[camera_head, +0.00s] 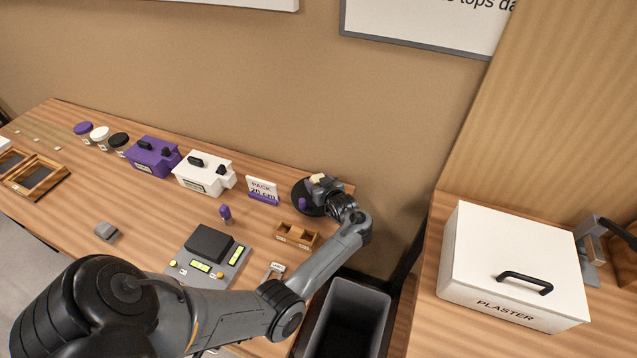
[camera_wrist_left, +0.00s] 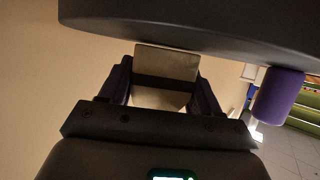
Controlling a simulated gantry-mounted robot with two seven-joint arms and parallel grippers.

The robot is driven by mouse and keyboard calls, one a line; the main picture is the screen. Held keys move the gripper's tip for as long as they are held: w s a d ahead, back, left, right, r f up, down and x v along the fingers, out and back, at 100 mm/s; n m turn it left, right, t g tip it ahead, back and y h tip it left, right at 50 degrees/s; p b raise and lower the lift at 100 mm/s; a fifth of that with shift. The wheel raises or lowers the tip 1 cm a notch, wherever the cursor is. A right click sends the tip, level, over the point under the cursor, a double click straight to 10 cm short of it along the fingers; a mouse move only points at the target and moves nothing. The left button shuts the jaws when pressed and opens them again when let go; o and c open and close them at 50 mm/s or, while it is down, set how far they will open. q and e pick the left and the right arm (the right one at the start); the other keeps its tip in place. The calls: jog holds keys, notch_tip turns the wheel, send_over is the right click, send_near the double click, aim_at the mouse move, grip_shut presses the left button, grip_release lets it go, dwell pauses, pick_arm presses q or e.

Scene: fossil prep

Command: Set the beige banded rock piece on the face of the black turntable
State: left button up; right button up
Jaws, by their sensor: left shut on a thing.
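The black turntable (camera_head: 299,191) stands at the far right end of the wooden bench, with my left gripper (camera_head: 322,182) over it and partly hiding its face. My left gripper is shut on the beige banded rock piece (camera_head: 318,178). In the left wrist view, the beige rock piece (camera_wrist_left: 166,64) sits between the two fingers (camera_wrist_left: 165,88). A dark curved shape crosses the top of that view, close to the piece. I cannot tell whether the piece touches the turntable. My right gripper is not in view.
A purple knob (camera_head: 303,204) is at the turntable's front. A pack sign (camera_head: 262,190), a wooden box (camera_head: 297,236) and a dark scale-like device (camera_head: 209,245) stand nearby. A grey bin (camera_head: 348,318) is below. A white plaster box (camera_head: 510,265) stands at right.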

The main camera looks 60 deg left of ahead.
pick_arm(q)
jog(key=shift+f, duration=0.15)
jog(key=o, duration=1.3)
jog(key=shift+c, duration=0.2)
